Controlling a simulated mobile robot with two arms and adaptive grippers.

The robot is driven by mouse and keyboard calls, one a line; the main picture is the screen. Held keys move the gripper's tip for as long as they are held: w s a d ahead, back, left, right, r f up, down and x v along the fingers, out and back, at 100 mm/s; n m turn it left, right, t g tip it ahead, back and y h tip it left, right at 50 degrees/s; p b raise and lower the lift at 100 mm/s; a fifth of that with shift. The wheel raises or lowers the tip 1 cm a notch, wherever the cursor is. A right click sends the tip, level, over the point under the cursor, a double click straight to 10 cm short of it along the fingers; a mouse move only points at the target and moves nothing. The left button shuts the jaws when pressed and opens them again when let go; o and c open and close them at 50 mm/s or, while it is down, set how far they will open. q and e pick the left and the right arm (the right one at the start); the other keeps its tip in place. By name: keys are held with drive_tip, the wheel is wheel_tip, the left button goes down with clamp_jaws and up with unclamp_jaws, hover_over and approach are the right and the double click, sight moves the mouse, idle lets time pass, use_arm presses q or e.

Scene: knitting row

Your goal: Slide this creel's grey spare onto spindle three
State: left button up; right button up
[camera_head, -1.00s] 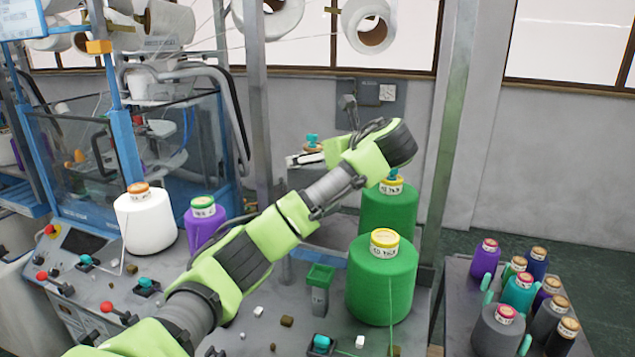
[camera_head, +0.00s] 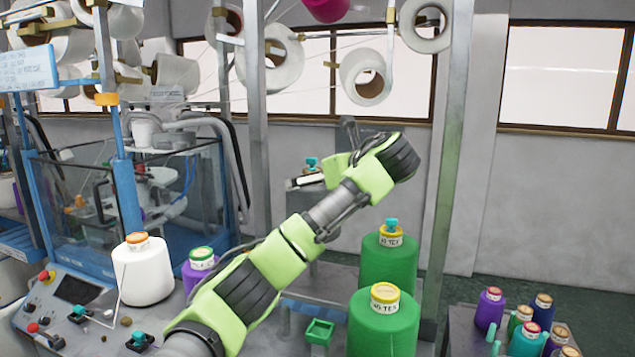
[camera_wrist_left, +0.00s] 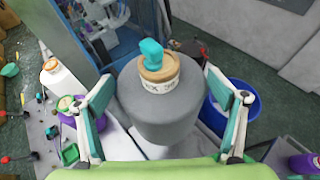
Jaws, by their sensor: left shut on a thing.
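A grey yarn cone (camera_wrist_left: 160,108) with a tan top, a label and a teal knob (camera_wrist_left: 151,53) stands between the two fingers of my left gripper (camera_wrist_left: 165,118) in the left wrist view. The gripper is shut on it. In the head view my left gripper (camera_head: 308,181) is raised above the back of the machine table, with the teal knob (camera_head: 312,163) showing above it. My wrist partly hides the cone there. I cannot make out a bare spindle or tell which is spindle three. My right gripper is not in view.
Two green cones (camera_head: 384,325) stand at the right of the table; the far one has a teal knob. A white cone (camera_head: 145,272) and purple cone (camera_head: 197,270) stand left. Several cones crowd a side table (camera_head: 460,325). A blue bucket (camera_wrist_left: 233,100) is on the floor.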

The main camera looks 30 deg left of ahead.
sight(316, 164)
use_arm(q)
wheel_tip(316, 164, up, 4)
drive_tip(key=shift+f+p, duration=0.1)
drive_tip(key=shift+p, duration=0.5)
wheel_tip(316, 164, up, 8)
idle(0.3)
idle(0.9)
